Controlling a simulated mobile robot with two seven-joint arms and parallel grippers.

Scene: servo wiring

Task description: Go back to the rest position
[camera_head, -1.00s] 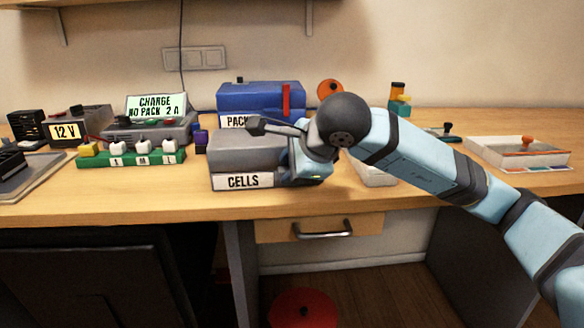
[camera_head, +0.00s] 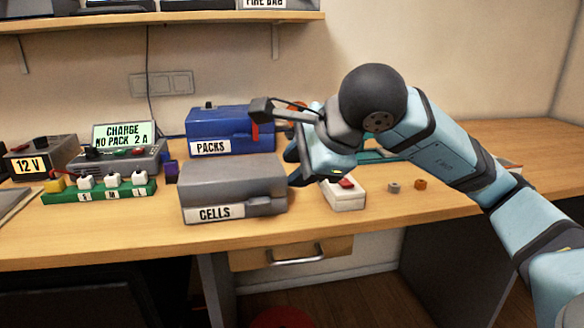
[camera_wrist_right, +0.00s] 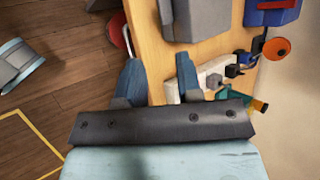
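My right gripper (camera_head: 293,165) is in the head view, beside the right end of the grey CELLS case (camera_head: 235,180). Its arm comes in from the right and hides part of the bench behind it. The grey case (camera_wrist_right: 195,18) lies beyond the fingertips there. My left gripper is in neither view.
The blue PACKS case (camera_head: 230,130) stands behind the grey one. A white box with a red button (camera_head: 345,195) sits under my right arm. The charger (camera_head: 120,155), a green switch strip (camera_head: 100,190) and a 12 V supply (camera_head: 40,157) stand at left. A shelf (camera_head: 150,18) hangs above.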

